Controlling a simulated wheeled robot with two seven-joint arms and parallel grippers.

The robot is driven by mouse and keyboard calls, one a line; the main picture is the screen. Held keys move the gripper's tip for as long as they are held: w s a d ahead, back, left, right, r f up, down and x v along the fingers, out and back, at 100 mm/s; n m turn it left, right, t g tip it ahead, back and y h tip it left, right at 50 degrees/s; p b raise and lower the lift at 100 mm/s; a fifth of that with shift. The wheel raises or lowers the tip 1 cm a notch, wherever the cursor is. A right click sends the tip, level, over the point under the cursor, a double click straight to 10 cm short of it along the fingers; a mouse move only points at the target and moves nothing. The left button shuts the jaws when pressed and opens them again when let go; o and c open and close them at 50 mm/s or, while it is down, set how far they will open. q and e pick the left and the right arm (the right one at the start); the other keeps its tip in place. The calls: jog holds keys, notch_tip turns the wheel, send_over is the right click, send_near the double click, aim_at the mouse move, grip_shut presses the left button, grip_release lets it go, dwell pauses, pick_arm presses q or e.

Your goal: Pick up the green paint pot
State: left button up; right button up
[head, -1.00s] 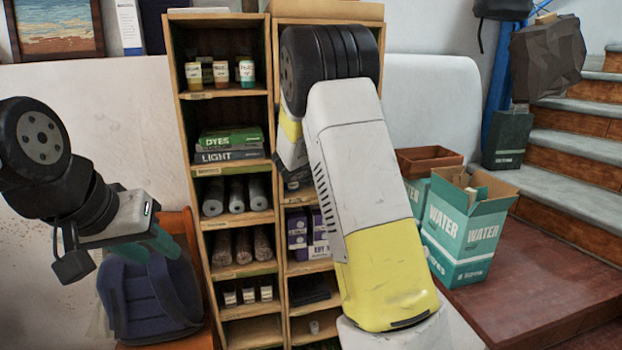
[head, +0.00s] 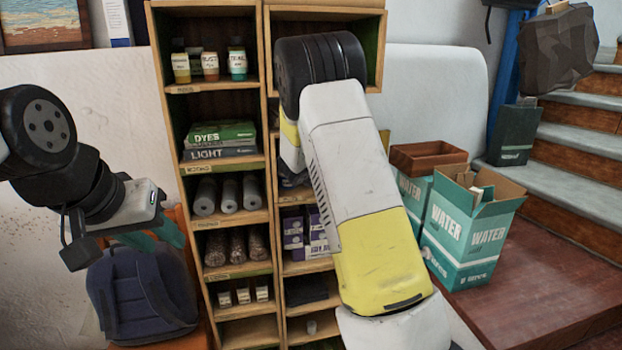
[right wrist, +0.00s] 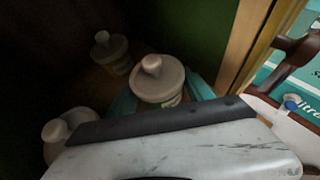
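My right gripper (right wrist: 160,98) reaches into a dark shelf compartment. Its teal fingers stand apart on either side of a paint pot (right wrist: 158,78) with a pale lid. A strip of yellowish-green shows below that lid, but shade hides whether this is the green pot. I cannot tell whether the fingers touch it. In the head view my right arm hides this gripper and the pots by it. A small green-teal pot (head: 237,62) stands on the left column's upper shelf. My left gripper (head: 155,237), with teal fingers, hangs at the left, away from the pots.
Other lidded pots stand behind (right wrist: 108,50) and at lower left (right wrist: 62,134) in the right wrist view. A green side wall (right wrist: 215,40) and wooden post close in on the right. A backpack (head: 145,290) sits below my left gripper; water boxes (head: 466,270) stand right.

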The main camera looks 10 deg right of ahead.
grip_shut()
jog(key=shift+r, duration=0.1)
